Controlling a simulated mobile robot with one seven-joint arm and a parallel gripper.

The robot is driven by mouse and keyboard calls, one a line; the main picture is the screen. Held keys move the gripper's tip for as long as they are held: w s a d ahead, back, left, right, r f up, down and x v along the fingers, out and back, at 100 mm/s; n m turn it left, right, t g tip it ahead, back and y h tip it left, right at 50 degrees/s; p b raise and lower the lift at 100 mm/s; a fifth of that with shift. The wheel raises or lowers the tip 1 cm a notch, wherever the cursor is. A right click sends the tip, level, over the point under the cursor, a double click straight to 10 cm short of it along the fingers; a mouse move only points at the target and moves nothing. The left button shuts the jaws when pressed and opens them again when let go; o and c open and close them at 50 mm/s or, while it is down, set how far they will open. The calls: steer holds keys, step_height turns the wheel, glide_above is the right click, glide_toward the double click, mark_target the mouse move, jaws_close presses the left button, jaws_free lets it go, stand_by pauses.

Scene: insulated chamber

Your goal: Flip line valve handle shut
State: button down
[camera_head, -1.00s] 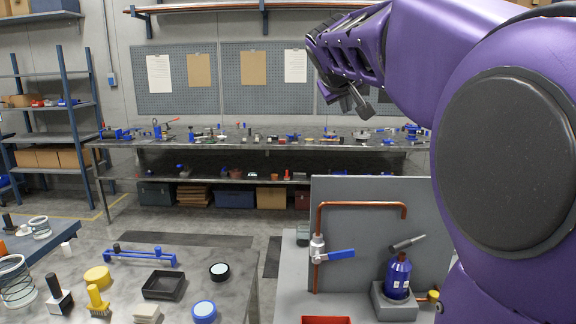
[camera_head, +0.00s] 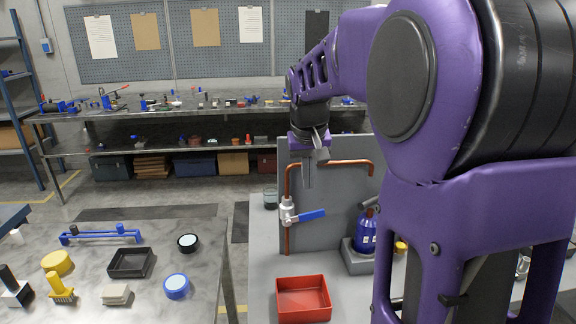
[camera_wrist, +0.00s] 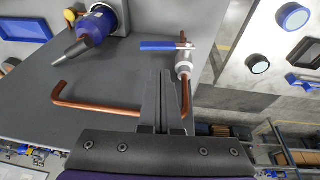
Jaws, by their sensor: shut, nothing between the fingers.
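The line valve has a silver body (camera_head: 287,211) on the vertical copper pipe, and its blue handle (camera_head: 312,215) sticks out to the right, roughly across the pipe. In the wrist view the handle (camera_wrist: 160,45) lies just beyond my fingertips, with the valve body (camera_wrist: 184,66) at its right end. My gripper (camera_head: 307,186) points down above the handle, in front of the grey panel. Its fingers (camera_wrist: 162,74) are together, empty and apart from the handle.
The copper pipe (camera_head: 335,162) bends across the grey panel (camera_head: 322,235) near my gripper. A blue bottle (camera_head: 366,232) stands in a grey holder right of the valve. A red tray (camera_head: 303,298) sits in front. A table with loose parts, including a black tray (camera_head: 130,263), is at left.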

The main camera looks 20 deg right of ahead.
step_height(320, 180, down, 6)
steer(key=d, duration=0.1)
steer(key=shift+w+f+b, duration=0.2)
steer(key=shift+w+b, duration=0.05)
steer(key=shift+b, duration=0.05)
steer(key=shift+d, duration=0.1)
steer(key=shift+s+d+f+b, duration=0.1)
steer(key=shift+d+f+b, duration=0.2)
steer(key=shift+d+f, duration=0.45)
steer(key=shift+a, duration=0.1)
steer(key=shift+r+p, duration=0.8)
steer(key=shift+r, duration=0.2)
step_height(320, 180, up, 13)
steer(key=p, duration=0.2)
glide_above(317, 211)
steer(key=s, duration=0.4)
steer(key=shift+w, duration=0.25)
